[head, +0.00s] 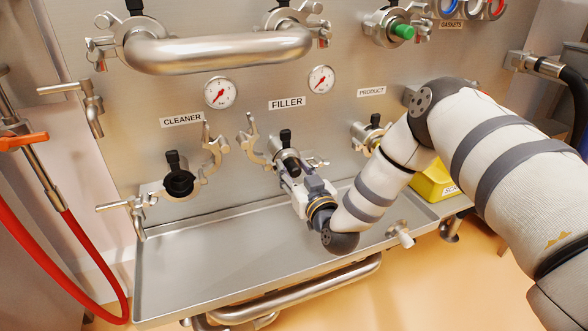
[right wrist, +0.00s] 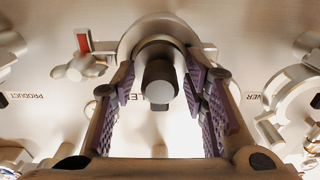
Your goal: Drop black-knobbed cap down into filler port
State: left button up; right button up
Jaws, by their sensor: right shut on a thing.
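The black-knobbed cap shows in the right wrist view as a dark knob (right wrist: 159,82) with a grey end, between the purple finger pads. My right gripper (right wrist: 160,100) is shut on it; in the head view the gripper (head: 292,168) is at the filler port (head: 284,156), below the FILLER label (head: 287,103). A metal ring (right wrist: 150,28) shows behind the knob. The gripper hides much of the port and cap, so I cannot tell how far the cap sits in the port. My left gripper is not in view.
An open clamp (head: 252,140) hangs left of the filler port. The cleaner port (head: 179,183) and its open clamp (head: 214,150) are further left. The product port (head: 370,134) is right, near my arm. A steel tray (head: 190,270) lies below.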

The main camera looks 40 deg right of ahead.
jog(key=shift+f, duration=0.15)
jog(key=o, duration=1.4)
jog(key=shift+c, duration=0.2)
jog(key=v, duration=1.2)
